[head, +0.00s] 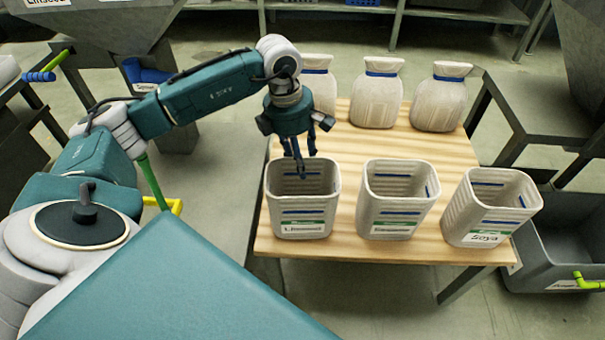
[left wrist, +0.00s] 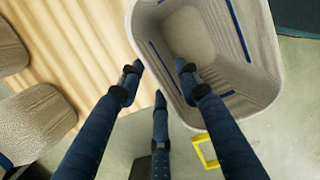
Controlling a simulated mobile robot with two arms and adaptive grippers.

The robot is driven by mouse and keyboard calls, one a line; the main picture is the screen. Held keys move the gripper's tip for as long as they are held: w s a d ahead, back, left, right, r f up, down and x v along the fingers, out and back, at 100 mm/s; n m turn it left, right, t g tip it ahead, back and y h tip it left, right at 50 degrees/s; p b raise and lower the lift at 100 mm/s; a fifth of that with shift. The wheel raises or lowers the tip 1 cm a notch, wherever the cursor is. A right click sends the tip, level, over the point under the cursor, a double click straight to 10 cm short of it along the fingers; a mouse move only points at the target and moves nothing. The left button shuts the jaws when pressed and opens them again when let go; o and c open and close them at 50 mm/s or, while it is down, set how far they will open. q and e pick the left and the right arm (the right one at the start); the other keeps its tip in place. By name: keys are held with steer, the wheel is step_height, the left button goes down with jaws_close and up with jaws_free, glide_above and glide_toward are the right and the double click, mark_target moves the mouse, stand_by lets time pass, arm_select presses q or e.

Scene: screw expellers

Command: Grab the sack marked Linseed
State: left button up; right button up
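The open pale sack marked Linseed (head: 303,215) stands upright at the front left of the wooden table (head: 410,148). Its label is on the front, with blue stripes above. My left gripper (head: 301,162) hangs over it, fingers pointing down near its far rim. In the left wrist view the gripper (left wrist: 158,86) has its fingers spread, with nothing held. There the open sack (left wrist: 205,62) lies under the right-hand finger, and the other fingers appear outside its rim. I cannot tell whether any finger touches it. My right gripper is not in view.
Two more open sacks stand to the right, a middle one (head: 392,222) and one marked Soya (head: 487,222). Closed sacks line the back, at left (head: 321,90), centre (head: 377,100) and right (head: 439,100). A grey bin (head: 570,245) stands right of the table.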

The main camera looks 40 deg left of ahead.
arm_select(q)
step_height(320, 180, down, 7)
steer(key=b, duration=0.1)
steer(key=shift+w+d, duration=0.25)
steer(key=shift+d, duration=0.2)
steer(key=shift+r, duration=0.15)
jaws_close()
